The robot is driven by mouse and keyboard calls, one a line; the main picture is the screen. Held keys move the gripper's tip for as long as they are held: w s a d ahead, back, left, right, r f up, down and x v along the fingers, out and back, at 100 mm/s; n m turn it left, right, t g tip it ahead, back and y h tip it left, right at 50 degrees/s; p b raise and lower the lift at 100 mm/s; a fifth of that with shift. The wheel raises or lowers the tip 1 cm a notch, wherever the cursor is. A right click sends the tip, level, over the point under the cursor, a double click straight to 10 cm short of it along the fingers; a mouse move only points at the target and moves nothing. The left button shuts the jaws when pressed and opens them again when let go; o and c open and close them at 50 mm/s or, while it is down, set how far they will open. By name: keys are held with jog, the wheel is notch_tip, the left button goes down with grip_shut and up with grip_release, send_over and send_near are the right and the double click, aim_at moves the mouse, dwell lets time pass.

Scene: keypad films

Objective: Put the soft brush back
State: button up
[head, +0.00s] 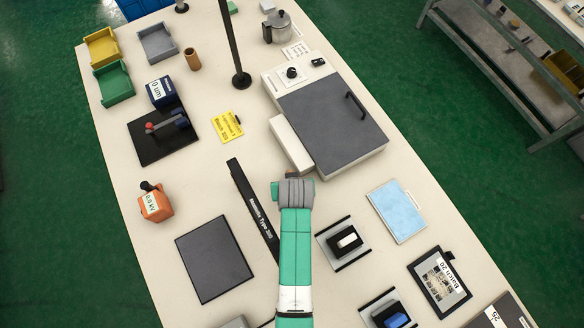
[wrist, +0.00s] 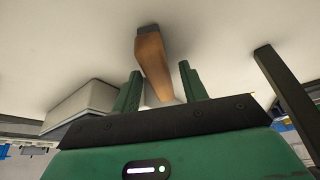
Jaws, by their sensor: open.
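A wooden-handled object (wrist: 152,60), which looks like the soft brush, shows in the wrist view. It has a brown handle, a dark far end and a pale part near my gripper. My gripper (wrist: 160,82) is open, with one green finger on each side of the pale end. I cannot tell whether either finger touches it. In the head view my arm's grey wrist hides the fingers. Only a small brownish bit (head: 290,173) shows just beyond it, beside the white box, and may be the brush.
A grey-lidded machine (head: 330,125) with a white box (head: 291,144) stands beyond my wrist. A long black bar (head: 254,210) lies to the left. A dark mat (head: 214,258), a brown cup (head: 192,59), a black post (head: 233,45) and a blue pad (head: 397,210) are around.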

jog(key=p+v, duration=0.2)
jog(key=v, duration=0.9)
jog(key=shift+r, duration=0.2)
jog(key=w+r+t, duration=0.4)
jog(key=r, duration=0.8)
jog(key=w+r+t, duration=0.3)
jog(key=r+t, duration=0.1)
jog(key=r, duration=0.9)
jog(key=w+r+t, duration=0.3)
jog(key=w+r, duration=0.1)
jog(key=r, duration=0.8)
jog(key=s+r+t, duration=0.4)
jog(key=s+r, duration=0.2)
jog(key=r, duration=0.7)
jog(key=s+r+m+t, duration=0.1)
jog(key=s+r+t, duration=0.4)
jog(key=r, duration=0.9)
jog(key=shift+s+a, duration=0.25)
jog(key=shift+s, duration=0.4)
